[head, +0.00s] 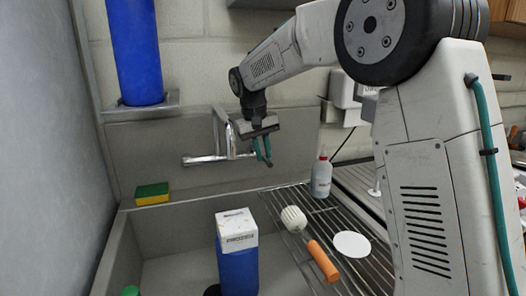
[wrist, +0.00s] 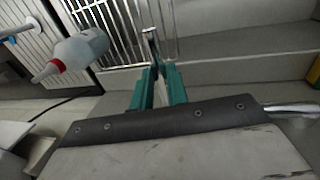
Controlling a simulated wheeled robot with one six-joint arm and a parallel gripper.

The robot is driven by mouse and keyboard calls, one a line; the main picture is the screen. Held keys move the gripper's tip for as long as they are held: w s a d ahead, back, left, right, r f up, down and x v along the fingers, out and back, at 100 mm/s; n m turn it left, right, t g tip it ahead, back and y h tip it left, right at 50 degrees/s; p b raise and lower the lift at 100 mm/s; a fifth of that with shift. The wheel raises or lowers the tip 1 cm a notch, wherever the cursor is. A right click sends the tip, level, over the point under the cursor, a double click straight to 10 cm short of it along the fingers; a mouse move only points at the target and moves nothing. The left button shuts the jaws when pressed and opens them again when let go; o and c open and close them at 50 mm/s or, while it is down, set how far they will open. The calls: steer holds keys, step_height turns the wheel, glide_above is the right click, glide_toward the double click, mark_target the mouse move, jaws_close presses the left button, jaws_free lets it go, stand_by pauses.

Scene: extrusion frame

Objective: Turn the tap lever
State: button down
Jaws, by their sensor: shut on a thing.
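The chrome tap (head: 222,135) is fixed to the wall above the sink, with its spout reaching left. My gripper (head: 262,152) is just right of the tap body, pointing down, with teal fingers. In the wrist view my gripper (wrist: 158,82) is closed around a thin metal bar, the tap lever (wrist: 152,42), which sticks out past the fingertips. Much of the lever is hidden by the fingers. Part of the tap's chrome also shows at the right edge of the wrist view (wrist: 292,108).
A blue box with a white top (head: 237,250) stands in the sink. A sponge (head: 152,193) lies on the left ledge.

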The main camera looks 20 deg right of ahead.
steer(key=shift+d, duration=0.2)
steer(key=w+d+n+t, duration=0.1)
steer(key=w+d+n, duration=0.2)
steer(key=d+n, duration=0.4)
steer(key=shift+d+n+t+y, duration=0.25)
steer(key=shift+n+t+y, duration=0.05)
steer(key=shift+n, duration=0.7)
steer(key=c, duration=1.4)
jaws_free()
steer(key=shift+o, duration=0.2)
step_height(320, 180, up, 8)
steer(key=s+a, duration=0.1)
steer(key=shift+f, duration=0.15)
